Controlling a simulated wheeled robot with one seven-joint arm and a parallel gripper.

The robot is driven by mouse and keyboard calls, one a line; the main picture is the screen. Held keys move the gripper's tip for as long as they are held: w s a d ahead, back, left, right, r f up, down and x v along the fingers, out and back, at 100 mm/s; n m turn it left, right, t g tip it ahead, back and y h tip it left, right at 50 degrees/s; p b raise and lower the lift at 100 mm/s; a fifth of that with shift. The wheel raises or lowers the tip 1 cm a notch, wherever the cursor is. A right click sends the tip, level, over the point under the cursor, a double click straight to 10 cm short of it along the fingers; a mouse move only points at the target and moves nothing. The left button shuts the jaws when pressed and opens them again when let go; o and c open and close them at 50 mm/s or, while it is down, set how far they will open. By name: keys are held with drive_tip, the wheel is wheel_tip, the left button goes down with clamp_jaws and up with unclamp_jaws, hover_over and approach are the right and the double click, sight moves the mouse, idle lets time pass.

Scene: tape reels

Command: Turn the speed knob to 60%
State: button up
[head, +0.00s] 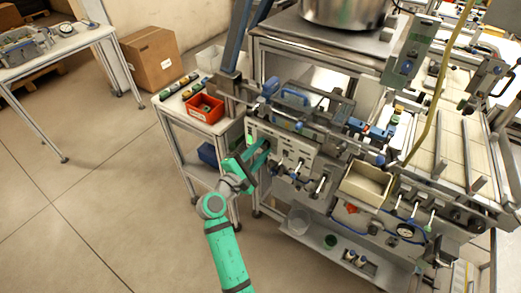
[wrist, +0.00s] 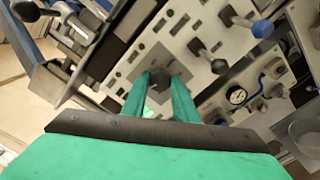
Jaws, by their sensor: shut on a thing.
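The control panel (head: 290,146) is a light plate on the front of the machine, with small dark slots and several knobs and levers. My green gripper (head: 268,148) reaches its left part. In the wrist view my gripper (wrist: 160,82) has both fingertips at the panel (wrist: 178,45), shut on a dark round knob (wrist: 161,79). The fingers cover the knob's sides, and its pointer and any scale marks are too small or hidden to read.
Dark levers (wrist: 205,54) and a blue-tipped lever (wrist: 262,29) stick out of the panel close to the right of the fingers. A round gauge (wrist: 237,95) sits beyond. A side table with a red bin (head: 205,108) stands left of the machine. The floor at left is clear.

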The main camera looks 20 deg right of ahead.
drive_tip(key=m, duration=0.5)
drive_tip(key=shift+f+m, duration=0.1)
drive_tip(key=shift+m, duration=0.2)
drive_tip(key=m, duration=0.4)
drive_tip(key=shift+m, duration=0.3)
drive_tip(key=m, duration=0.8)
drive_tip(key=shift+d+m, duration=0.1)
drive_tip(key=shift+m, duration=0.2)
drive_tip(key=o, duration=1.1)
drive_tip(key=shift+c, duration=0.2)
drive_tip(key=v, duration=1)
drive_tip(key=shift+s+a, duration=0.25)
drive_tip(key=shift+a, duration=0.1)
